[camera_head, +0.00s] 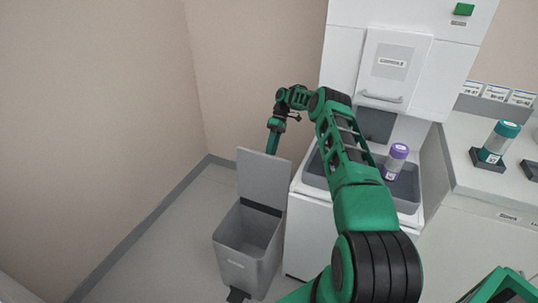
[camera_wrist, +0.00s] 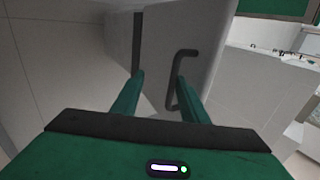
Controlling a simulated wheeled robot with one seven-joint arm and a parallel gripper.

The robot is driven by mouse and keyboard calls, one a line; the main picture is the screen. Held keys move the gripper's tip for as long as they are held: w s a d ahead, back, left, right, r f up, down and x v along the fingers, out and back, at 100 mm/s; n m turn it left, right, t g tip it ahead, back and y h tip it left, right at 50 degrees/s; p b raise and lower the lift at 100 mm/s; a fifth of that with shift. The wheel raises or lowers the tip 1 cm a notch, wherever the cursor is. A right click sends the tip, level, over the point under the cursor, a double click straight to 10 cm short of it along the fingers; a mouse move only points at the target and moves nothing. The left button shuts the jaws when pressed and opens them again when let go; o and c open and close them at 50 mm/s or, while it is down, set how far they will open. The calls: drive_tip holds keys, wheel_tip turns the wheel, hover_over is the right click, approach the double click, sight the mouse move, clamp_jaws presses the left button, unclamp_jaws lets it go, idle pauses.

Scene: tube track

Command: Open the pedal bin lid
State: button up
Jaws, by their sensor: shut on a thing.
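The grey pedal bin (camera_head: 235,266) stands on the floor beside the white cabinet. Its lid (camera_head: 265,175) is raised, nearly upright, and the bin's inside shows. A dark pedal (camera_head: 237,295) sticks out at the bin's foot. My gripper (camera_head: 272,148) is at the lid's top edge, reaching down behind it, so its fingertips are hidden in the head view. In the wrist view, my gripper (camera_wrist: 160,77) has its two green fingers at a pale panel with a dark bar handle (camera_wrist: 178,78). It is shut on the lid; I cannot tell exactly which part is between the fingers.
The white cabinet (camera_head: 310,240) with a sink-like basin stands right of the bin. A purple-capped container (camera_head: 396,160) is in the basin. A teal-capped container (camera_head: 498,142) stands on the right counter. Walls close in behind and left; floor left of the bin is clear.

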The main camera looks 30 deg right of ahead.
drive_tip(key=shift+d, duration=0.1)
idle(0.3)
drive_tip(key=s+a+r, duration=0.3)
drive_tip(key=a+r, duration=0.8)
drive_tip(key=shift+a, duration=0.3)
idle(0.4)
